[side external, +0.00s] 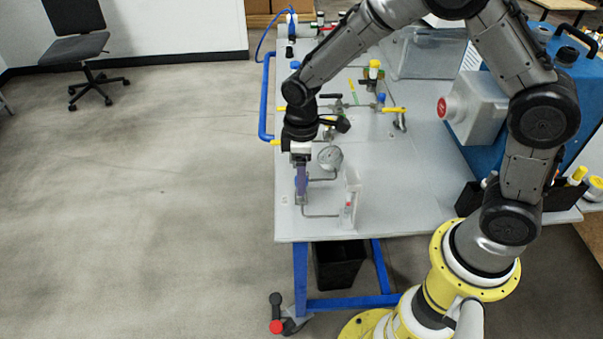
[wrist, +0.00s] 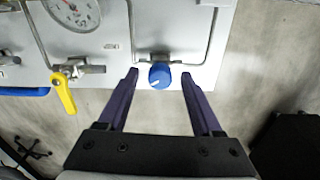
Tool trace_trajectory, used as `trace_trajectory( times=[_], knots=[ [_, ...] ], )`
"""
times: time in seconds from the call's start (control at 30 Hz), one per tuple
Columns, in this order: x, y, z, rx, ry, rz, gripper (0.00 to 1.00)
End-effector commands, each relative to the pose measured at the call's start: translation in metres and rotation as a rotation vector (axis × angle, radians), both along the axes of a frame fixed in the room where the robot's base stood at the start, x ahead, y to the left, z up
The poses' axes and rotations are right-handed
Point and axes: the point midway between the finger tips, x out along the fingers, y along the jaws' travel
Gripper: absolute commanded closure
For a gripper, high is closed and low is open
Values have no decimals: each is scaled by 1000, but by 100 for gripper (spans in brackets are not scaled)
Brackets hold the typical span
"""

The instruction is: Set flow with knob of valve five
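In the wrist view a blue knob (wrist: 160,76) with a white pointer mark sits on a short fitting at the panel edge. My gripper (wrist: 159,76) is open, with one purple finger on each side of the knob and a clear gap on both sides. In the side view my gripper (side external: 301,183) points down at the front left part of the table, and its fingers hide the knob. A flowmeter (side external: 349,200) with a clear upright body stands to the right of my gripper, joined by thin tubing.
A round pressure gauge (side external: 330,158) stands close behind my gripper; it also shows in the wrist view (wrist: 78,12). A yellow lever handle (wrist: 64,93) lies left of my fingers. A blue rail (side external: 266,100) runs along the table's left edge. More yellow-handled valves (side external: 394,110) stand farther back.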

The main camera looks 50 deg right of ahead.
Motion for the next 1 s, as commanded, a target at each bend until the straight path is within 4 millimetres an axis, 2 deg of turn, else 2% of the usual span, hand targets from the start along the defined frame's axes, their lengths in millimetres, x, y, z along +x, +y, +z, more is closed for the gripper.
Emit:
trace_trajectory(
  times=[0.17,0.27,0.37,0.6,0.8,1.0],
  knots=[
    [0,0,1,0,0,0,33],
    [1,0,10,1,-2,0,33],
    [1,0,25,1,-4,0,33],
    [1,0,78,1,-6,0,33],
    [1,0,115,0,-5,0,33],
    [0,0,134,0,-1,0,33]
  ],
)
